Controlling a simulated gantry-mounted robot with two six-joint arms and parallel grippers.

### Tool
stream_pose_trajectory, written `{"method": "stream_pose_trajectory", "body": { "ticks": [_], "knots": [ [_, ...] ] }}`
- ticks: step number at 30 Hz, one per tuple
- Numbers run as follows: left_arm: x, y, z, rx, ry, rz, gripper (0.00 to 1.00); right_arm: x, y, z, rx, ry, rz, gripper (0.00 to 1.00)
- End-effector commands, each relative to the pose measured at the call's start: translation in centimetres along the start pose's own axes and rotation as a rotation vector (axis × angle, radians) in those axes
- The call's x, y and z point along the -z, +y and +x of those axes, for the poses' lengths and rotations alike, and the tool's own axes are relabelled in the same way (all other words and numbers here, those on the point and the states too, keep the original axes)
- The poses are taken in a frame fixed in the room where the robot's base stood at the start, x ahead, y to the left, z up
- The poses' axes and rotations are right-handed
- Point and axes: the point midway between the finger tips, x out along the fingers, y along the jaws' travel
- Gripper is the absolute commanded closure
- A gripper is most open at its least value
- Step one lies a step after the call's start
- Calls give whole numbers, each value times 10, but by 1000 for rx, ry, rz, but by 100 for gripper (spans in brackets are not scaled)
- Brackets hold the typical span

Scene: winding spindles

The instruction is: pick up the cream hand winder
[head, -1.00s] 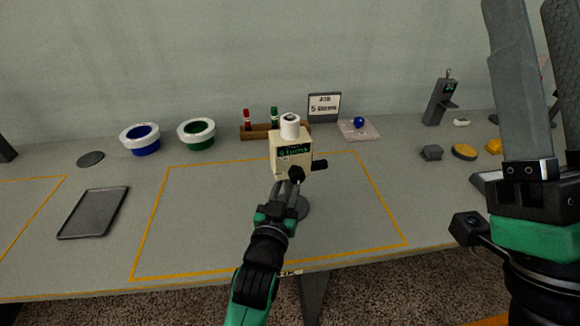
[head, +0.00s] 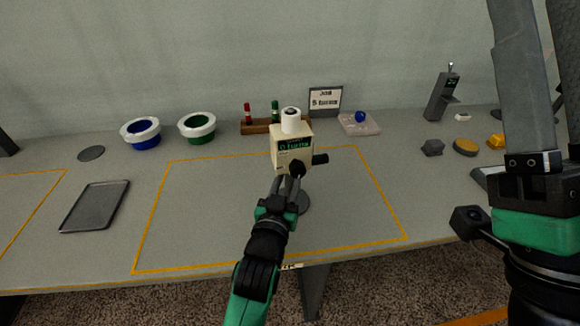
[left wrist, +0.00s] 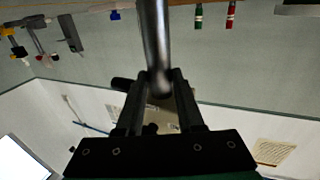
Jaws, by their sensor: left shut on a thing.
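The cream hand winder (head: 284,160) is a boxy body with a white spool (head: 291,122) on top, a dark crank knob on its right side and a display reading "0 turns". It appears upright at the back middle of the yellow-outlined area. My left gripper (head: 287,184) is shut on the winder at its lower front. In the left wrist view, its fingers (left wrist: 160,88) close around a grey rod-like part, with a little cream behind. My right gripper (head: 541,75) is open and empty at the right.
Blue (head: 141,132) and green (head: 197,127) bowls with white rims stand back left. A dark tray (head: 95,207) lies left. Behind the winder are a wooden rack (head: 257,127) and job sign (head: 325,101). The outlined area's left half is clear.

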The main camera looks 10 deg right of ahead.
Motion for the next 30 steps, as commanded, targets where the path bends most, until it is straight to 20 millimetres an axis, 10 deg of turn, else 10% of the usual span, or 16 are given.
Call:
{"method": "stream_pose_trajectory", "body": {
  "ticks": [14, 30],
  "knots": [
    [41, 0, -1, 0, 6, -1, 100, 20, 0, 22, 0, 0, 0, 50],
    [122, 29, -101, -2, 4, -1, 100, 68, 0, 74, 0, 0, 0, 50]
  ]
}}
